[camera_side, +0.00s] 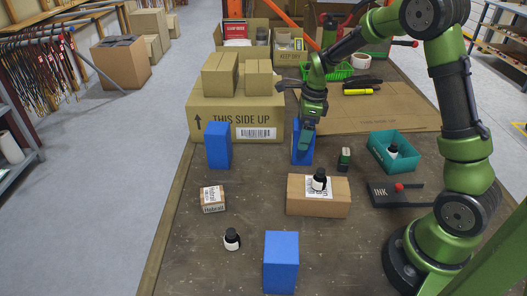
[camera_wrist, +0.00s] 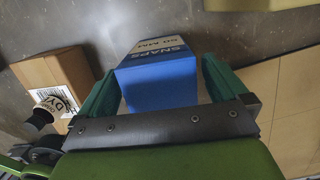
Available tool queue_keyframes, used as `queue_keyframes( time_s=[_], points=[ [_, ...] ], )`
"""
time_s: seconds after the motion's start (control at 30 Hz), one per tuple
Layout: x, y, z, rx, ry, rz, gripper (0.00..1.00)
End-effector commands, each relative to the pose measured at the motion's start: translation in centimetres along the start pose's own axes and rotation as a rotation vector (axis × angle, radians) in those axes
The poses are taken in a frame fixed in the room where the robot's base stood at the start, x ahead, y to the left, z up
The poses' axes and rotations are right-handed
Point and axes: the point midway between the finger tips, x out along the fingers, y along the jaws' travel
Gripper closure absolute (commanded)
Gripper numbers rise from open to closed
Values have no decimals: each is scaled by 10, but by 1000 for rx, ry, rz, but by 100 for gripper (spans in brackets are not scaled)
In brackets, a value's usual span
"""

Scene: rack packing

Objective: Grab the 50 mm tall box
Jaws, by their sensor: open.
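Three blue boxes stand on the table in the side view: one at left (camera_side: 218,146), one at front (camera_side: 281,262), and one under my gripper (camera_side: 307,128). The box under my gripper (camera_side: 301,153) is partly hidden by my fingers. In the wrist view this blue box (camera_wrist: 158,85) has a white label that appears to read "SNAPS 50 MM". My gripper is open, with a green finger on each side of the box. The fingers are not closed on it; I cannot tell whether either touches it.
A brown carton (camera_side: 318,205) with a small black-capped bottle (camera_side: 319,180) on it stands in front of the box. A large "THIS SIDE UP" carton (camera_side: 236,117) is behind left.

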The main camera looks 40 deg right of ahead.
Motion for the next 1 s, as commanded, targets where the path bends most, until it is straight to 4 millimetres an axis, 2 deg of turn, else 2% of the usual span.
queue_keyframes(
  time_s=[0.27, 0.37, 0.73, 1.0],
  points=[
    [5, 0, 0, 0, 0, -1, 0],
    [5, 0, 0, 0, 0, -1, 12],
    [4, 0, 0, 0, 0, -1, 68],
    [0, -1, 1, -1, -2, -3, 68]
  ],
)
